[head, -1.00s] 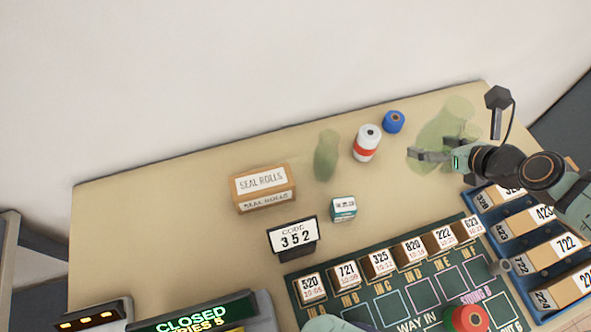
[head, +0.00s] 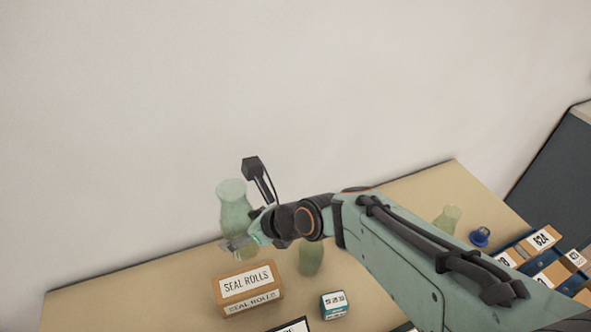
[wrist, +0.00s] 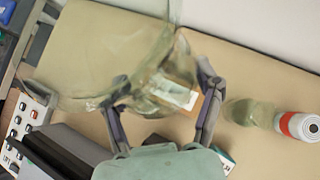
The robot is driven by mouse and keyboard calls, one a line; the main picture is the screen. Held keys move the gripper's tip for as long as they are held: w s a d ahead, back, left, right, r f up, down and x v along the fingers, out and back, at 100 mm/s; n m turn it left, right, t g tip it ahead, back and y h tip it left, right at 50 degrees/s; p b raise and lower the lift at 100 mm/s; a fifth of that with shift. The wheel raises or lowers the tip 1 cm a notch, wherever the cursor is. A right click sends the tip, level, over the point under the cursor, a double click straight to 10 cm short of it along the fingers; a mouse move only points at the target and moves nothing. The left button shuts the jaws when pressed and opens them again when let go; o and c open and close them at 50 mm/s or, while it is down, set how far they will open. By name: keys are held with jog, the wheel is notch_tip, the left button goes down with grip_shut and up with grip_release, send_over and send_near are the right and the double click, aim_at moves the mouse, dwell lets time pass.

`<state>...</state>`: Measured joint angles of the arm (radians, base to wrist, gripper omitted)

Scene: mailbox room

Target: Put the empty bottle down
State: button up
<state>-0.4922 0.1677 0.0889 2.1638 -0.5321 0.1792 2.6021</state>
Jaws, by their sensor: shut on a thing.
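The held bottle (head: 234,205) is a pale green, see-through vessel with a wide rim; I see no contents in it. My gripper (head: 240,243) is shut on its lower part, beyond the left part of the table and behind the seal rolls box. In the wrist view the bottle (wrist: 148,50) spans between the two fingers of my gripper (wrist: 163,88) and looks large and tilted. I cannot tell whether its base touches the table. A second green bottle (head: 311,258) stands on the table to the right, also in the wrist view (wrist: 248,113).
The seal rolls box (head: 248,288) and a small teal box (head: 334,305) are in front. Another green vessel (head: 447,218) and a blue item (head: 480,237) stand far right. The wall is close behind.

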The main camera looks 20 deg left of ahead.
jog(key=shift+s+a, duration=0.6)
jog(key=shift+a, duration=0.05)
send_over(248, 282)
notch_tip(248, 282, down, 13)
jog(key=shift+a, duration=0.1)
jog(key=shift+f, duration=0.15)
jog(key=o, duration=1.2)
jog(key=shift+o, duration=0.2)
